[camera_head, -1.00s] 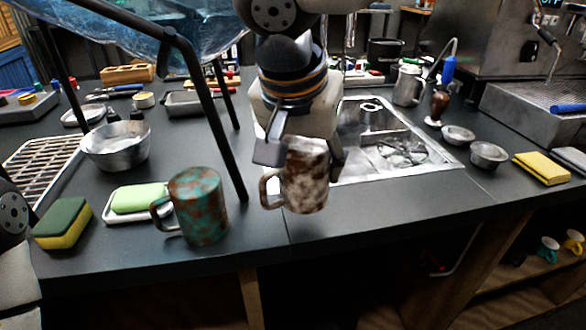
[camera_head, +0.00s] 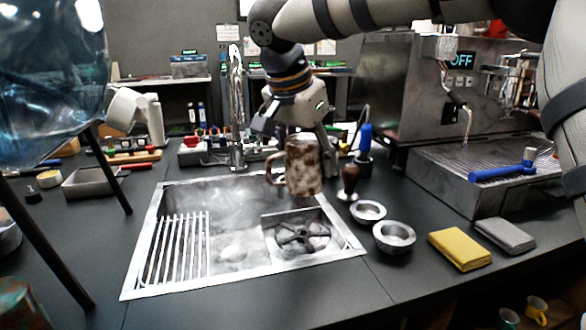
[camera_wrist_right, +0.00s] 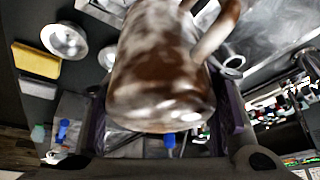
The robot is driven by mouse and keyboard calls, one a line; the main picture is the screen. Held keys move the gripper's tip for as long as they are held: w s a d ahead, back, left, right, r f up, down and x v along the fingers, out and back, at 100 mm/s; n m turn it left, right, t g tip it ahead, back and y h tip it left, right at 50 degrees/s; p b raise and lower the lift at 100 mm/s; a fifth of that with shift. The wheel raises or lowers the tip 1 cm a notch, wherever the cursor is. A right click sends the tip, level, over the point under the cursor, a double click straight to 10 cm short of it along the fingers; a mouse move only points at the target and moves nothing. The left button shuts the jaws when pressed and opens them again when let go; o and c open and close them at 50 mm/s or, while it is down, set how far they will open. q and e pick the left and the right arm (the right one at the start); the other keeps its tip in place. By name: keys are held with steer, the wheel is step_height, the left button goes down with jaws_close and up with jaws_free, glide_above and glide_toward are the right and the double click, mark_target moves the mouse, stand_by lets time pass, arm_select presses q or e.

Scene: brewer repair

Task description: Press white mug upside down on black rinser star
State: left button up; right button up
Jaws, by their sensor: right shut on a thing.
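The white mug (camera_head: 304,166), heavily stained brown, hangs in the air over the far right part of the sink. Its handle points left. My right gripper (camera_head: 302,138) is shut on it from above. The mug (camera_wrist_right: 160,75) fills the middle of the right wrist view between the fingers. I cannot tell clearly which end its opening faces. The black rinser star (camera_head: 302,236) lies in the right part of the metal sink, below and in front of the mug, apart from it and uncovered. My left gripper is out of view.
The sink (camera_head: 140,270) has a slatted rack (camera_head: 180,245) on its left. A tall faucet (camera_head: 236,110) stands behind. Small metal bowls (camera_head: 394,236), a tamper (camera_head: 349,182), a yellow cloth (camera_head: 460,249) and a grey cloth (camera_head: 505,236) lie right. An espresso machine (camera_head: 440,100) stands back right.

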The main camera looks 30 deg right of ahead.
steer(key=shift+a+f, duration=0.1)
steer(key=shift+f, duration=4.5)
steer(key=shift+f, duration=0.75)
steer(key=shift+r, duration=1.6)
step_height(320, 180, up, 6)
